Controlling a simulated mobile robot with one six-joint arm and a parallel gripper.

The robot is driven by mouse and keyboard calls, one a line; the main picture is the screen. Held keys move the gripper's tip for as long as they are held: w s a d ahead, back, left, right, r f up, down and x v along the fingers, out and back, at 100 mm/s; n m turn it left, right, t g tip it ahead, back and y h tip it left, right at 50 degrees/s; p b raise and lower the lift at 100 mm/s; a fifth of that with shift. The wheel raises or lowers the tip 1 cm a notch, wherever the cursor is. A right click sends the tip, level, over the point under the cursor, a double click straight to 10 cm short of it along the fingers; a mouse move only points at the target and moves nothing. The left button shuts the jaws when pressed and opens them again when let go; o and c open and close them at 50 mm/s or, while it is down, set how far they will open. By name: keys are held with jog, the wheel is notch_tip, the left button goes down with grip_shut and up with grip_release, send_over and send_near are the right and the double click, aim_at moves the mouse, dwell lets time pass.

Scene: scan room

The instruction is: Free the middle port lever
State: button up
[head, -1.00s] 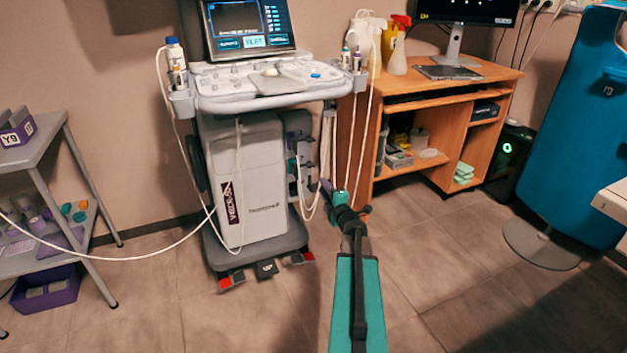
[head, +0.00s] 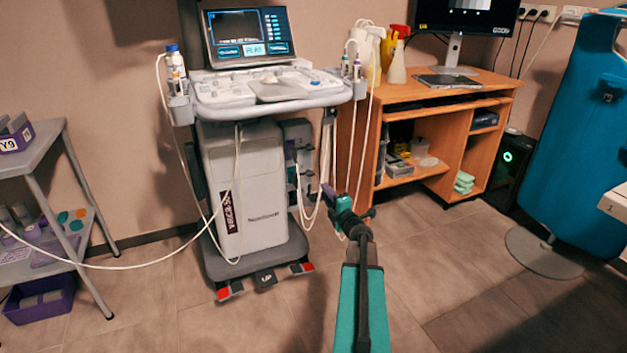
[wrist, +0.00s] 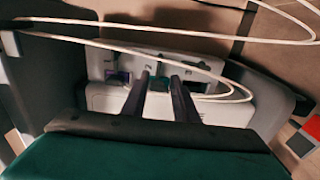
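The ultrasound cart (head: 245,190) stands ahead with its port panel (head: 299,150) on its right side. The wrist view shows the panel face-on (wrist: 108,62), with a purple lever (wrist: 120,77) at left, a teal middle lever (wrist: 159,84) and a dark port (wrist: 195,87) at right. My gripper (head: 326,190) is beside the panel. In the wrist view its two dark fingers (wrist: 161,80) are apart, one each side of the teal lever as seen. Nothing shows between them but the lever behind; whether they touch it I cannot tell.
White cables (wrist: 190,48) loop across the wrist view; one passes close to the right finger. Cables (head: 305,205) also hang beside the panel in the head view. A wooden desk (head: 400,112) stands close on the right.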

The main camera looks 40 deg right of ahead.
aim_at(312, 175)
jog(key=shift+b+x, duration=1.8)
jog(key=shift+x, duration=4.35)
jog(key=shift+c, duration=0.3)
grip_shut()
